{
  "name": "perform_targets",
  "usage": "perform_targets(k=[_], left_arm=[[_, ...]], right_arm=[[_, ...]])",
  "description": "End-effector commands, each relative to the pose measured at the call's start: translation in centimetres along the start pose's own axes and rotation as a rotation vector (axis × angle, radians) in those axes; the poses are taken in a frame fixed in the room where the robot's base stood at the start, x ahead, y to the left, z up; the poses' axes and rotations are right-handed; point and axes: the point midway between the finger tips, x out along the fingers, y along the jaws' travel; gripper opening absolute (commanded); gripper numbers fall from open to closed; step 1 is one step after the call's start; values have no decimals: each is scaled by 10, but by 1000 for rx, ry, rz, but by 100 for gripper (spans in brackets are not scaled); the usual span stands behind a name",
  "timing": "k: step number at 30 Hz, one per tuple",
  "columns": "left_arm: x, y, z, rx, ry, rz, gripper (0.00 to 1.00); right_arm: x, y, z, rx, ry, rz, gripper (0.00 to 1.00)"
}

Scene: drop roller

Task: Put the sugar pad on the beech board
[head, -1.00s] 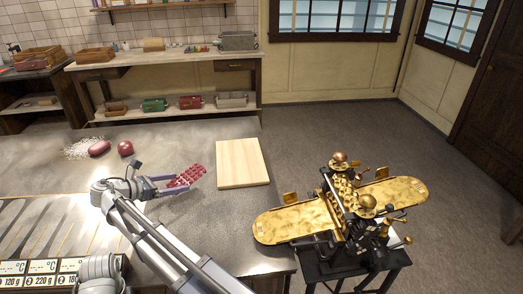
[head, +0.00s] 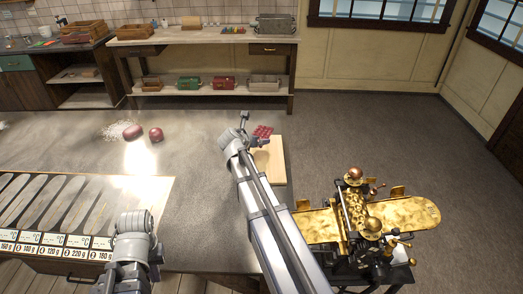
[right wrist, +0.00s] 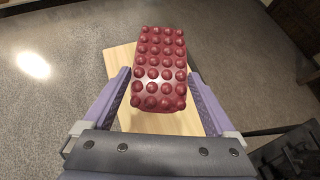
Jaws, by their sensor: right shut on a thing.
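The sugar pad (head: 263,131) is a dark red slab studded with rows of round drops. My right gripper (head: 255,141) is shut on it. In the right wrist view, the fingers (right wrist: 160,100) flank the near end of the sugar pad (right wrist: 160,62). The beech board (head: 272,170) is a pale wooden rectangle on the grey table, partly hidden by my right arm. In the right wrist view, the pad lies over the beech board (right wrist: 118,62) and appears held above it. My left arm shows at the lower left of the head view; its fingers are hidden.
A brass roller machine (head: 358,215) stands right of the table. Two dark red lumps (head: 132,132) (head: 156,134) lie by white powder at the left. Bare table lies left of the board.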

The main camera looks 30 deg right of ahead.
Motion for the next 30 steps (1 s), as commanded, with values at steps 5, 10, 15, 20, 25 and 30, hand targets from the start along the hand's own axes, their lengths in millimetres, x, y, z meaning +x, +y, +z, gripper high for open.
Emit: perform_targets(k=[5, 10, 15, 20, 25, 30], left_arm=[[-3, 0, 0, 0, 0, 0, 0], [7, 1, 0, 0, 0, 0, 0], [31, 3, -2, -1, 0, 0, 0], [56, 5, -3, -1, 0, 0, 0], [62, 6, -4, -1, 0, 0, 0], [65, 6, -4, -1, 0, 0, 0]], right_arm=[[3, -4, 5, -13, 4, 17, 23], [8, -4, -4, -13, 4, 17, 23], [22, -4, -24, -12, 4, 16, 23], [36, -4, -45, -12, 4, 16, 23], [39, -4, -49, -12, 4, 15, 23], [41, -4, -52, -12, 4, 15, 23]])
